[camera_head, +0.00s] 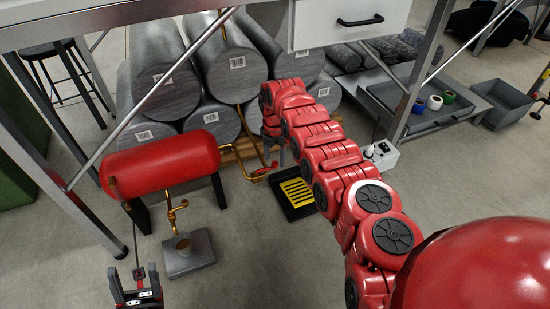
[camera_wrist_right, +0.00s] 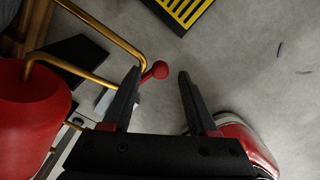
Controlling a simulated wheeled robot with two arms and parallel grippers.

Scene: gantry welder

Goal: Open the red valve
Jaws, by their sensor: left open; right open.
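The red valve (camera_head: 260,172) is a small red handle at the end of a brass pipe, right of the red tank (camera_head: 161,160) in the head view. In the right wrist view its round red knob (camera_wrist_right: 160,69) shows between and just beyond the fingertips, nearer the left finger; contact cannot be told. My right gripper (camera_wrist_right: 158,88) is open around empty space, pointing at the knob. In the head view it is small and partly hidden by my arm. My left gripper (camera_head: 134,272) is open and empty at the bottom left, apart from the valve.
A brass pipe (camera_wrist_right: 105,37) runs beside the right gripper's left finger. A black tray with a yellow grate (camera_head: 297,192) lies on the floor nearby. Large grey cylinders (camera_head: 232,70) are stacked behind. A metal box (camera_head: 188,254) stands below the tank's tap. Floor at centre front is clear.

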